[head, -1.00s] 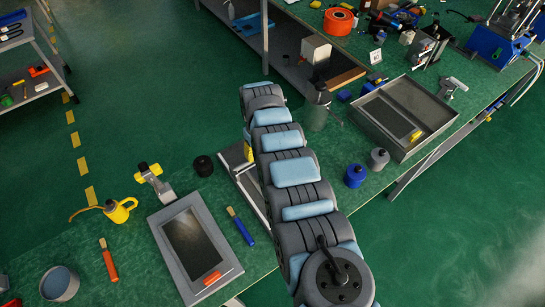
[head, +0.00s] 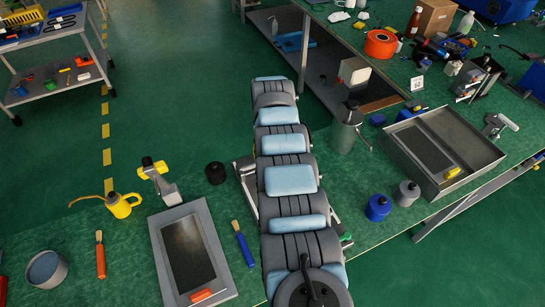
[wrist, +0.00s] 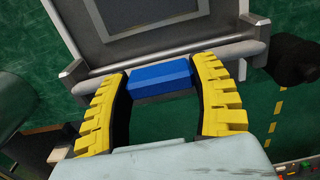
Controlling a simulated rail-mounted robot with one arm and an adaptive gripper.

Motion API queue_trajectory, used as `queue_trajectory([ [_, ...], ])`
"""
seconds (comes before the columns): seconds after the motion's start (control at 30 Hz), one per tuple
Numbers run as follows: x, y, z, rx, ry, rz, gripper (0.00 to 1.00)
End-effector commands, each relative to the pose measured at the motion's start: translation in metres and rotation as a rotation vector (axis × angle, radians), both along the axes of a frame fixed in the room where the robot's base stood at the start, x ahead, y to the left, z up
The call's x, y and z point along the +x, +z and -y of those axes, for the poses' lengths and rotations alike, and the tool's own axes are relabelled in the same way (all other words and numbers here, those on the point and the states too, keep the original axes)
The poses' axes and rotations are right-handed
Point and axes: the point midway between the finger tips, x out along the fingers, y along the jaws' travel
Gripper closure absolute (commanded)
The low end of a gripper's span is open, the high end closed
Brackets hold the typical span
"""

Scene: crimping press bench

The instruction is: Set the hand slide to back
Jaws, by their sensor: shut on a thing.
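In the wrist view a blue block (wrist: 160,78), apparently the hand slide's handle, sits between the yellow ribbed fingers of my gripper (wrist: 162,72). My gripper is shut on it, with a finger at either side. A grey round bar (wrist: 185,56) runs across just beyond the block, in front of a grey panel. In the head view part of a grey metal frame (head: 248,200), apparently the slide's, shows at the left side of my arm. My arm hides the rest of it and my gripper there. The slide's exact position cannot be told.
A grey framed tray (head: 212,235), a blue-handled brush (head: 243,243) and a black round piece (head: 215,173) lie left of my arm. A grey canister (head: 345,130), blue pot (head: 378,207) and large grey tray (head: 475,185) stand right. Bench surface between them is partly clear.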

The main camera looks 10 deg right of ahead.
Motion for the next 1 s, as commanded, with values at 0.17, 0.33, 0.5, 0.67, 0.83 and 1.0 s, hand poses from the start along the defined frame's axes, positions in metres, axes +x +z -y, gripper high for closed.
queue_trajectory([
  [0.17, 0.002, -0.001, -0.001, 0.000, 0.001, 0.005, 0.77],
  [0.33, 0.002, -0.001, -0.001, 0.001, 0.001, 0.006, 0.77],
  [0.5, 0.002, -0.001, -0.001, 0.000, 0.001, 0.005, 0.09],
  [0.67, 0.001, -0.001, -0.001, 0.000, 0.001, 0.004, 0.09],
  [0.83, 0.001, 0.001, -0.001, 0.000, 0.001, 0.004, 0.09],
  [1.0, 0.002, 0.011, -0.001, 0.000, 0.002, 0.005, 0.09],
])
